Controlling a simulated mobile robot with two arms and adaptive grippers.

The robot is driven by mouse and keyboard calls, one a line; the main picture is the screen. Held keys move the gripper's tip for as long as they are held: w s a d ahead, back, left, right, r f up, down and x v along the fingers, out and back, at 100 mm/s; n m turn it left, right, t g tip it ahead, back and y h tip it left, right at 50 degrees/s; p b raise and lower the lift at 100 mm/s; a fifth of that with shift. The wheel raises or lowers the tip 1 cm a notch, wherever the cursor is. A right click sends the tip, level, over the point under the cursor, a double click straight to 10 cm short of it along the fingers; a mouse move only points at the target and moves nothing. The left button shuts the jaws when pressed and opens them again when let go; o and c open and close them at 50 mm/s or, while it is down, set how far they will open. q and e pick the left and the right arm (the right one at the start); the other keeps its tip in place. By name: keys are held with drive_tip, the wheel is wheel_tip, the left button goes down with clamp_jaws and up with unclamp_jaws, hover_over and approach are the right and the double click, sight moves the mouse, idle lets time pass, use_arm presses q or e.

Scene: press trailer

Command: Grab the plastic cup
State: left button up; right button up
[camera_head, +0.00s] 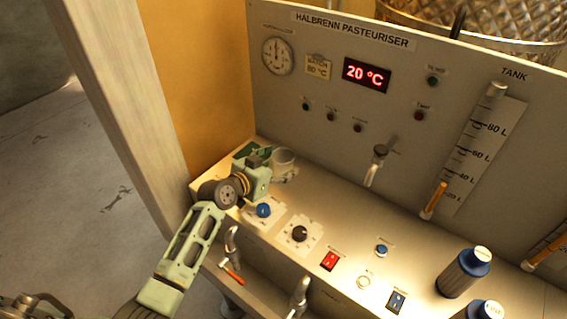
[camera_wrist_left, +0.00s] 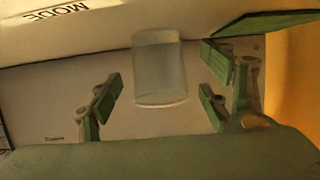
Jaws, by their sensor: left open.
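The plastic cup (camera_head: 284,157) is pale and translucent, and stands on the counter at the back left, near the corner with the ochre wall. It also shows in the left wrist view (camera_wrist_left: 160,68), at the upper middle. My left gripper (camera_head: 276,170) is right beside the cup and partly hides it. In the left wrist view, my left gripper (camera_wrist_left: 160,97) is open, with green fingers on both sides of the cup. A gap shows between the cup and the fingers on each side.
The panel (camera_head: 345,100) rises behind the counter. A blue knob (camera_head: 264,210), a black dial (camera_head: 299,234) and a red switch (camera_head: 330,260) are near the arm. A tap lever (camera_head: 376,165) sticks out to the right. Dark blue bottles (camera_head: 462,275) stand at the right.

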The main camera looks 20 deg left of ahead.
sight(283, 158)
use_arm(q)
drive_tip(key=x, duration=0.2)
drive_tip(key=shift+w+d+f, duration=0.1)
drive_tip(key=shift+w+f, duration=0.05)
drive_tip(key=shift+w, duration=0.15)
use_arm(e)
drive_tip(key=w, duration=0.1)
drive_tip(key=w+d, duration=0.1)
drive_tip(key=shift+w+r, duration=0.3)
drive_tip(key=shift+r, duration=0.05)
use_arm(q)
drive_tip(key=shift+c, duration=0.9)
drive_tip(key=c, duration=0.9)
use_arm(e)
drive_tip(key=shift+s+d, duration=0.1)
drive_tip(key=shift+s, duration=0.4)
